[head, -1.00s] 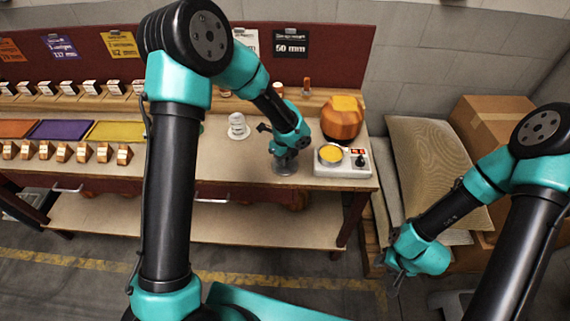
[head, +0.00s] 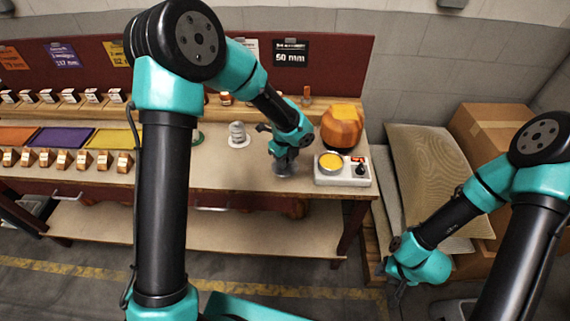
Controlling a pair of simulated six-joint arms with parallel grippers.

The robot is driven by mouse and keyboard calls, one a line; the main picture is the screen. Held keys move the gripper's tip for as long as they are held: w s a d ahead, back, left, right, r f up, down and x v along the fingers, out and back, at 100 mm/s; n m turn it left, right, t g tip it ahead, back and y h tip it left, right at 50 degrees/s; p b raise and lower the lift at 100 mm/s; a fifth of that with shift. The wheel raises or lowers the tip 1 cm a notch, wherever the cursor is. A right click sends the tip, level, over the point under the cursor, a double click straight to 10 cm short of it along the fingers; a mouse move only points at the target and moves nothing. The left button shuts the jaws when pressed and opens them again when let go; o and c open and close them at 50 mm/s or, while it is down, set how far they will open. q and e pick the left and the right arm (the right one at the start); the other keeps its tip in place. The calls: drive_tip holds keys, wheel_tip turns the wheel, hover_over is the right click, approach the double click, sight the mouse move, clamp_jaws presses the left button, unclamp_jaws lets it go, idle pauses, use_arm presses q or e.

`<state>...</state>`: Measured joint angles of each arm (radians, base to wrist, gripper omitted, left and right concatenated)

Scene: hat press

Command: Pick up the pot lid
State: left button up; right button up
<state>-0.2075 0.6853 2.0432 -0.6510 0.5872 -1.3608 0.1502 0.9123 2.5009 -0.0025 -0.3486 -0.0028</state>
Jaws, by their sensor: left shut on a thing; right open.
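The pot lid, a small greyish see-through disc (head: 285,171), is at the bench's front edge area, below my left gripper (head: 285,163). My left gripper points down and is shut on the lid's top; the fingers hide the grip point. I cannot tell whether the lid touches the bench or hangs just above it. My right gripper (head: 396,288) is open and empty, low in front of the bench at the right, pointing down.
A white stacked piece (head: 238,135) stands to the left.

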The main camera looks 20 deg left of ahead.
use_arm(q)
drive_tip(key=s+d, duration=0.2)
drive_tip(key=s, duration=0.5)
drive_tip(key=s+d+r, duration=0.1)
drive_tip(key=s+d, duration=0.1)
drive_tip(key=s, duration=0.6)
drive_tip(key=shift+s+d+r, duration=0.15)
drive_tip(key=shift+s+d, duration=0.05)
drive_tip(key=shift+d, duration=0.05)
